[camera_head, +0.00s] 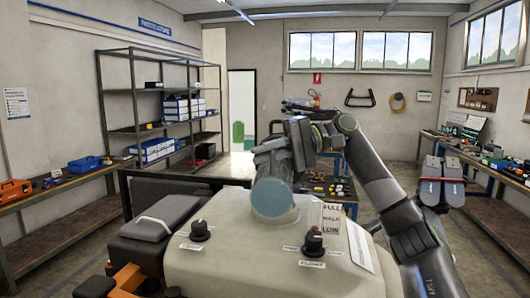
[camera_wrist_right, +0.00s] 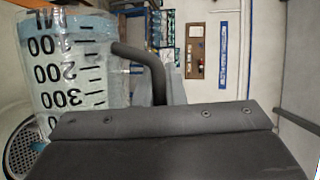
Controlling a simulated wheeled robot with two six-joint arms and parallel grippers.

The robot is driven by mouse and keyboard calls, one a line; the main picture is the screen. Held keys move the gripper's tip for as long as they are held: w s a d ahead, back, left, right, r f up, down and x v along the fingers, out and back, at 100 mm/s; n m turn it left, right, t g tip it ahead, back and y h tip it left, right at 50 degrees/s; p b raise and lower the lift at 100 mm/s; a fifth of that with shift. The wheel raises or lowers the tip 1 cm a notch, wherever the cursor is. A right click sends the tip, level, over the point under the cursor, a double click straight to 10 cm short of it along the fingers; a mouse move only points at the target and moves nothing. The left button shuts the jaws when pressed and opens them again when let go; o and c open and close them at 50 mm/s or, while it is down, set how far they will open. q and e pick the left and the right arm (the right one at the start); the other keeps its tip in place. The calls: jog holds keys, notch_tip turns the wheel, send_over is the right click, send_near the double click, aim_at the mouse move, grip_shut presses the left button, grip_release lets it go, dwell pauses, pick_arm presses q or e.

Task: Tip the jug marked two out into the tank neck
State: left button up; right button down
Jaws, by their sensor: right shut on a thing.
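The clear jug (camera_wrist_right: 75,75) fills the left of the right wrist view, its printed scale upside down and its dark handle (camera_wrist_right: 152,68) on the right. In the head view the jug (camera_head: 271,197) is tilted over the tank neck (camera_head: 274,215), its bluish round end in front of the opening. My right gripper (camera_head: 285,152) is shut on the jug, above and behind the neck. A mesh strainer (camera_wrist_right: 22,150) shows past the jug at the lower left of the wrist view. I see no two mark and cannot tell whether liquid is flowing.
The cream tank (camera_head: 225,255) carries black knobs (camera_head: 200,231) and a label card (camera_head: 331,218) near the neck. A tool bench (camera_head: 340,190) stands behind. Side benches and a shelf rack (camera_head: 130,100) line the room.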

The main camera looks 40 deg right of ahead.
jog(key=shift+w+d+y, duration=0.2)
jog(key=shift+d+y, duration=0.05)
jog(key=shift+y, duration=0.05)
jog(key=shift+w+d+r+m, duration=0.4)
jog(key=shift+w+d+m, duration=0.1)
jog(key=shift+m, duration=0.2)
jog(key=shift+y, duration=0.3)
jog(key=shift+r, duration=0.2)
dwell(1.8)
